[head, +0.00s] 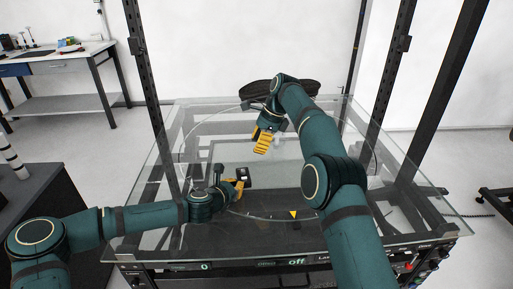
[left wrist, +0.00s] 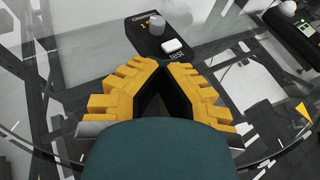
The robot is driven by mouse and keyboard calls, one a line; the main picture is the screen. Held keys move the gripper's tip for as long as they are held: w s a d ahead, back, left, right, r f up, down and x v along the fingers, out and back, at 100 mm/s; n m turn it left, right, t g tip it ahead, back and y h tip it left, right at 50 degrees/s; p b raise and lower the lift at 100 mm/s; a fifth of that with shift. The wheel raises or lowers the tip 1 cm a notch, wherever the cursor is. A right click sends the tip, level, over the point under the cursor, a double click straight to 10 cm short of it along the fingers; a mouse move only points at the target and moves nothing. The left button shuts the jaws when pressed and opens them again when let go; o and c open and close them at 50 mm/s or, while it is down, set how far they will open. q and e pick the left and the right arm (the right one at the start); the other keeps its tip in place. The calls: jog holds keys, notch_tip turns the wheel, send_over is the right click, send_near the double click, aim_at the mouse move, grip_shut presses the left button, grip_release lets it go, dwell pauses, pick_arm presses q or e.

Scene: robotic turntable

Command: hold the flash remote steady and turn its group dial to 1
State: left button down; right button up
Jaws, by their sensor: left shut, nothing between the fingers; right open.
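The flash remote (head: 244,173) is a small black box on the glass turntable, just past my left gripper (head: 242,184). In the left wrist view the remote (left wrist: 150,42) shows a grey group dial (left wrist: 157,24) with yellow marks beside it. A white button (left wrist: 172,46) sits nearer, above the word "test". My left gripper (left wrist: 163,64) is shut and empty, its tips at the remote's near end; I cannot tell whether they touch. My right gripper (head: 262,142) is open, up and right of the remote, its yellow fingers facing down. The dial's setting is too small to read.
The round glass turntable (head: 205,123) lies on a glass-topped frame with dark upright posts. A yellow triangle marker (head: 293,214) is near its front edge. A dark round object (head: 258,88) stands behind. A workbench (head: 55,55) is at the far left.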

pick_arm(q)
jog(key=c, duration=1.3)
grip_release()
